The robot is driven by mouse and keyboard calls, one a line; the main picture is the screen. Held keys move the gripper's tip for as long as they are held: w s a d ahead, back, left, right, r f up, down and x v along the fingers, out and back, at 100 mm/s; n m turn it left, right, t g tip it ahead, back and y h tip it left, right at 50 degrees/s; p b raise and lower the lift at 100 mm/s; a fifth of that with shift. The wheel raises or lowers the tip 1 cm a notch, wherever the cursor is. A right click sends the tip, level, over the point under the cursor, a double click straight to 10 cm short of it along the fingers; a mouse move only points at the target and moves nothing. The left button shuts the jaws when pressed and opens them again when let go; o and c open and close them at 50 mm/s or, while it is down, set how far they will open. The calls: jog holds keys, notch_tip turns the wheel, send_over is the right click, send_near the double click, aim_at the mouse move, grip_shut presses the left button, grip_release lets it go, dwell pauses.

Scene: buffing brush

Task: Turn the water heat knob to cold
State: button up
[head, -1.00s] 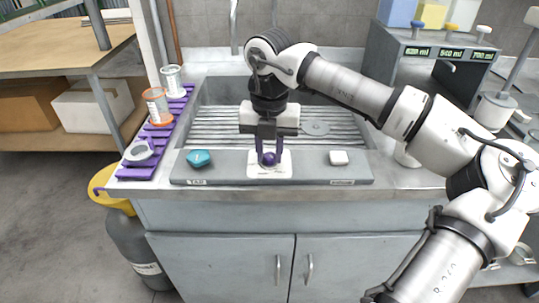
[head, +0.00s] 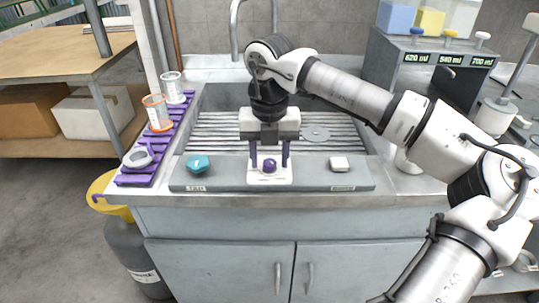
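A small round purple knob (head: 269,165) sits on a white plate (head: 270,178) at the middle of the grey panel along the sink's front edge. I take it to be the water heat knob; any mark of its setting is too small to read. My gripper (head: 269,160) points down over the plate. Its two purple fingers are spread, one on each side of the knob, with visible gaps between them and it. Nothing is held.
A purple rack (head: 133,176) with cups lies left of the sink (head: 215,97). A dispenser (head: 400,60) stands back right.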

aim_at(269, 162)
notch_tip(269, 162, up, 14)
dwell(0.7)
jog(key=shift+s+f, duration=0.1)
jog(key=shift+f, duration=0.05)
